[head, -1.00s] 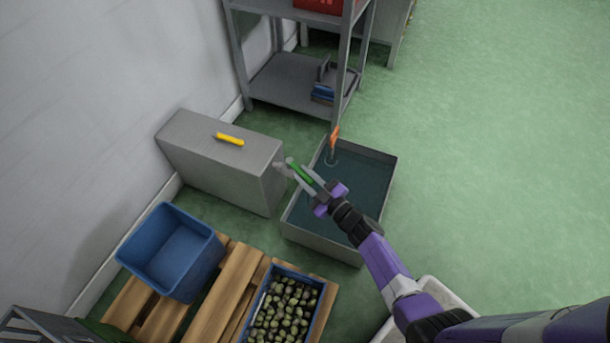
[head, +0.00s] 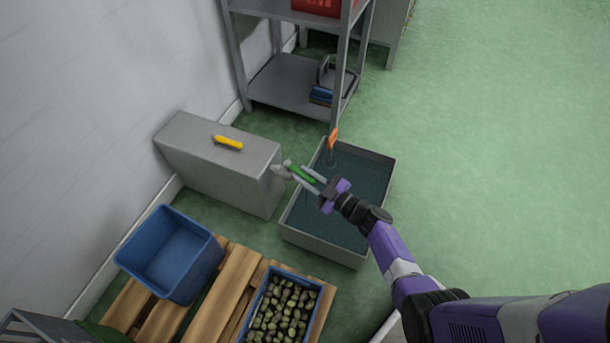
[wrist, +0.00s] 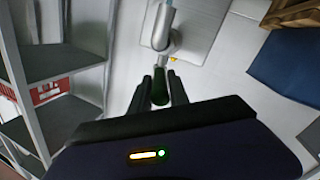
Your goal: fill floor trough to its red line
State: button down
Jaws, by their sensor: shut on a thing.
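The floor trough (head: 318,244) is a grey open box on the green floor, holding dark water. Its red line cannot be made out. An orange-topped marker (head: 333,139) stands at its far end, with a faint ring on the water around it. A grey tap (head: 280,171) sticks out from the grey cabinet beside the trough; the tap also shows in the wrist view (wrist: 160,30). My gripper (head: 307,179) is shut on the tap's green handle (head: 299,172), above the trough's left side. The handle is dark between my fingers in the wrist view (wrist: 159,92). No stream is clearly visible.
A yellow-handled tool (head: 228,142) lies on the grey cabinet (head: 215,175). A blue bin (head: 172,255) and a blue crate of olives (head: 318,300) stand on a wooden pallet (head: 217,300). A metal shelf (head: 285,85) stands behind. The floor to the right is clear.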

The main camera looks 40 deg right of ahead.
jog(key=n+y+b, duration=0.1)
jog(key=d+n+y+b, duration=0.1)
jog(key=y, duration=0.1)
jog(key=shift+w+d+f+g, duration=0.15)
jog(key=shift+w+d+g, duration=0.05)
jog(key=shift+d+g, duration=0.1)
jog(key=shift+d+n+g+y+b, duration=0.2)
jog(key=shift+n+g+y+b, duration=0.15)
jog(key=shift+n+y, duration=0.4)
jog(key=shift+w, duration=0.1)
jog(key=c, duration=1.3)
grip_release()
jog(key=shift+c, duration=0.2)
jog(key=p+v, duration=0.1)
jog(key=v, duration=0.7)
jog(key=shift+p, duration=0.4)
jog(key=shift+w+d, duration=0.1)
